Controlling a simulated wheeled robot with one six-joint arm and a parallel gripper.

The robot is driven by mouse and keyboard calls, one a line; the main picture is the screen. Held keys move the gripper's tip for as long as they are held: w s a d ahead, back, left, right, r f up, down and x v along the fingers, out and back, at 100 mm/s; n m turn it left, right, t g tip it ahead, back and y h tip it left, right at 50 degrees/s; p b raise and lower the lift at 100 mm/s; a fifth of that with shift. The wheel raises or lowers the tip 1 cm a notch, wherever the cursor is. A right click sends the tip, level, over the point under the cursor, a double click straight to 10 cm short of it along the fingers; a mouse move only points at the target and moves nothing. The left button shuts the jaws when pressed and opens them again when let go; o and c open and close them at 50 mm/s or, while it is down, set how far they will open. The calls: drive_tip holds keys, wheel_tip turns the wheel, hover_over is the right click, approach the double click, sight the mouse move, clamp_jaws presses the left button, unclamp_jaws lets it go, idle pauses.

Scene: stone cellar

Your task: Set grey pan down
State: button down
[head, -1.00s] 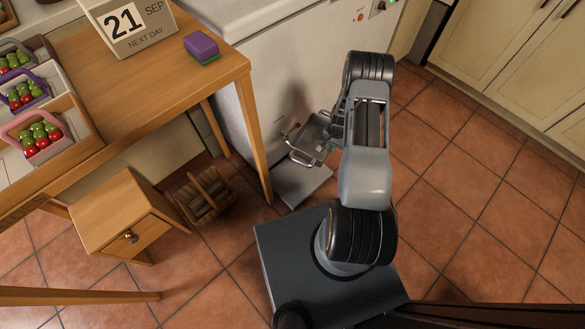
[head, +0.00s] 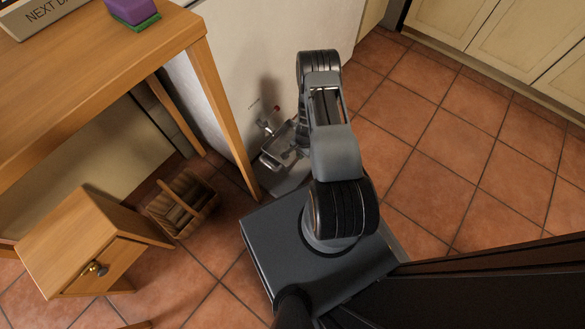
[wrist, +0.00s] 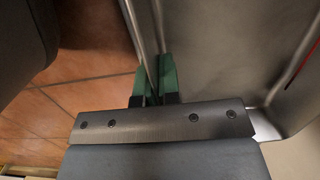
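The grey pan (head: 274,150) hangs or rests low beside the white wall unit, close to the table leg, partly hidden by my arm. My gripper (wrist: 154,85) has green fingertips close together around a thin metal bar of the pan. In the head view the fingers are hidden behind my arm. A flat grey slab (head: 288,180) lies on the floor just below the pan; I cannot tell whether they touch.
The wooden table (head: 90,85) stands left, its leg near the pan; a purple-and-green sponge (head: 133,12) lies on it. A wicker basket (head: 182,203) and a small wooden cabinet (head: 90,245) stand on the floor. Tiled floor (head: 450,150) is open to the right.

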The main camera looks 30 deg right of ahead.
drive_tip(key=b, duration=0.2)
hover_over(293, 171)
drive_tip(key=f, duration=0.5)
drive_tip(key=shift+w+d, duration=0.15)
drive_tip(key=shift+d, duration=0.1)
drive_tip(key=shift+a+f+b, duration=0.15)
drive_tip(key=shift+f+b, duration=0.55)
drive_tip(key=shift+f, duration=0.85)
drive_tip(key=shift+f, duration=0.25)
drive_tip(key=c, duration=1.3)
unclamp_jaws()
drive_tip(key=shift+r, duration=0.1)
